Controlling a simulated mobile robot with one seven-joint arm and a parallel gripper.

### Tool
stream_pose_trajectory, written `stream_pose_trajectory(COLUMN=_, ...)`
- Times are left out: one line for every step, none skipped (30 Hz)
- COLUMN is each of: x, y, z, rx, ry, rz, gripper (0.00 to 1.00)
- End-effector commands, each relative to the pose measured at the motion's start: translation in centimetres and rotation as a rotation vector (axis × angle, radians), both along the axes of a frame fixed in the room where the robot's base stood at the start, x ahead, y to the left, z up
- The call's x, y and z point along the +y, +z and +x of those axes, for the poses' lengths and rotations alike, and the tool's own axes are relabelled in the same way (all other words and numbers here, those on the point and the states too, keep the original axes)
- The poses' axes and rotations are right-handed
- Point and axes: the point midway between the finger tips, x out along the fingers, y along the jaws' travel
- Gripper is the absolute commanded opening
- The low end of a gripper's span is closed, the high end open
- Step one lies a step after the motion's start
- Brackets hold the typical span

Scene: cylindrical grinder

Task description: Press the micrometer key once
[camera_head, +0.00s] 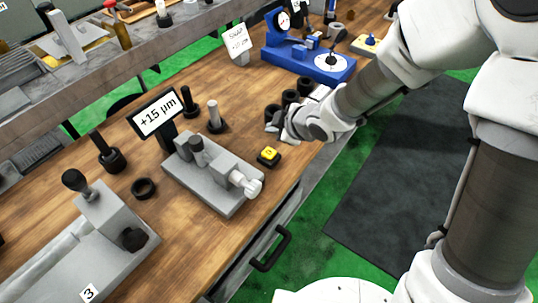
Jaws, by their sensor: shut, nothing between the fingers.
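The micrometer key looks to be the small yellow button on a black base (268,155), lying on the wooden bench near its front edge. A grey gauge fixture (212,172) with a white knob stands just left of it. A black-framed display (157,114) behind the fixture reads "+15 µm". My gripper (277,127) is shut and empty, at the end of my arm reaching in from the right. It is a little above and behind the yellow key in the picture, apart from it. The fingertips are small and hard to make out.
Several dark rings (290,98) stand close behind my gripper. A blue bench instrument (308,61) with a dial is farther back. Dark plug gauges (189,103) stand near the display. A grey fixture marked 3 (95,248) is at lower left. Bench around the key is mostly clear.

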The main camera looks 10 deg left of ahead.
Motion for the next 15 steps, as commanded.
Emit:
stream_pose_trajectory(x=0.0, y=-1.3, z=0.0, rx=0.001, ry=0.001, rz=0.000, gripper=0.00)
stream_pose_trajectory(x=0.0, y=-1.7, z=0.0, rx=0.001, ry=0.000, rz=0.000, gripper=0.00)
stream_pose_trajectory(x=0.0, y=-2.2, z=0.0, rx=0.001, ry=-0.001, rz=0.000, gripper=0.00)
stream_pose_trajectory(x=0.0, y=-2.6, z=0.0, rx=0.001, ry=-0.001, rz=0.000, gripper=0.00)
stream_pose_trajectory(x=0.0, y=-3.0, z=0.0, rx=0.001, ry=-0.001, rz=0.000, gripper=0.00)
stream_pose_trajectory(x=0.0, y=-3.5, z=0.0, rx=0.001, ry=-0.001, rz=0.000, gripper=0.00)
stream_pose_trajectory(x=0.0, y=-3.9, z=0.0, rx=0.001, ry=-0.001, rz=0.000, gripper=0.00)
stream_pose_trajectory(x=0.0, y=-4.3, z=0.0, rx=0.001, ry=-0.001, rz=0.000, gripper=0.00)
stream_pose_trajectory(x=0.0, y=-4.8, z=0.0, rx=0.001, ry=-0.001, rz=0.000, gripper=0.00)
stream_pose_trajectory(x=0.0, y=-5.1, z=0.0, rx=0.001, ry=-0.001, rz=0.000, gripper=0.00)
stream_pose_trajectory(x=0.0, y=-5.4, z=0.0, rx=0.001, ry=-0.001, rz=0.000, gripper=0.00)
stream_pose_trajectory(x=0.0, y=-5.8, z=0.0, rx=0.001, ry=-0.001, rz=0.000, gripper=0.00)
stream_pose_trajectory(x=0.0, y=-6.0, z=0.0, rx=0.001, ry=-0.001, rz=0.000, gripper=0.00)
stream_pose_trajectory(x=0.0, y=-6.2, z=0.0, rx=0.001, ry=-0.001, rz=0.000, gripper=0.00)
stream_pose_trajectory(x=0.0, y=-6.3, z=0.0, rx=0.000, ry=0.000, rz=0.000, gripper=0.00)
